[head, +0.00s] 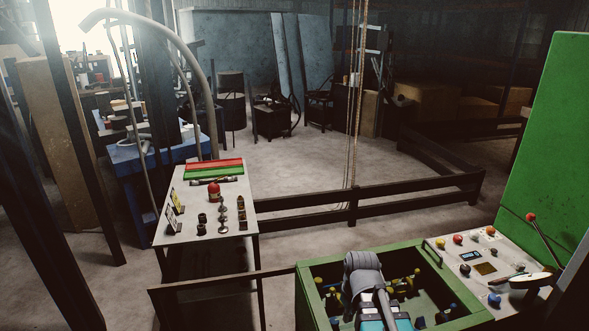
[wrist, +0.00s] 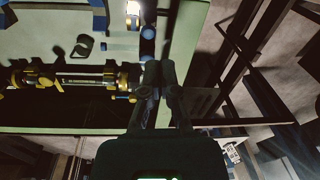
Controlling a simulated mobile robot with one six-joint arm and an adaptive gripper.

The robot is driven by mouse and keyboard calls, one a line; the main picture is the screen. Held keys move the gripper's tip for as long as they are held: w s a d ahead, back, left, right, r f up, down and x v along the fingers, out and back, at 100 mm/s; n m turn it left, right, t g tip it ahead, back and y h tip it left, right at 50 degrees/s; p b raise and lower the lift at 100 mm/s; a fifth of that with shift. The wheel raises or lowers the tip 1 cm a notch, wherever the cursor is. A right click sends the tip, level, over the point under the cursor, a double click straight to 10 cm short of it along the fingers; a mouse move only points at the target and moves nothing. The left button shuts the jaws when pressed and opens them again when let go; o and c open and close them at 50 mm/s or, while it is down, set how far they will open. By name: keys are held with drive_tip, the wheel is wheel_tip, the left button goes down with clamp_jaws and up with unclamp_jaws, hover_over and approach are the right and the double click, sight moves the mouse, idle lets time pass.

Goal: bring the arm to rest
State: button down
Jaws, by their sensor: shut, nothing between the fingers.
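My gripper (wrist: 159,66) shows in the wrist view, its two dark fingers close together with nothing between them. It is over the green-framed machine bay (wrist: 165,30). In the wrist view a dark cylinder with yellow fittings (wrist: 75,78) lies to the left of the fingertips; I cannot tell whether they touch it. In the head view my grey arm with teal bands reaches over the green open-topped box (head: 311,295) at the bottom. I cannot make out the fingers in that view.
A control panel (head: 470,246) with coloured buttons and a red-knobbed lever (head: 543,240) stands right of the box, before a tall green panel (head: 552,150). A small table (head: 190,236) with fittings and a red-capped container stands left. Dark rails (head: 370,199) cross behind; open floor lies beyond.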

drive_tip(key=m, duration=0.1)
drive_tip(key=s+d+m, duration=0.1)
drive_tip(key=m, duration=0.1)
drive_tip(key=d+m, duration=0.1)
drive_tip(key=shift+s+d+m+h, duration=0.2)
drive_tip(key=shift+s+m+h, duration=0.1)
drive_tip(key=shift+h, duration=0.1)
drive_tip(key=c, duration=1.4)
unclamp_jaws()
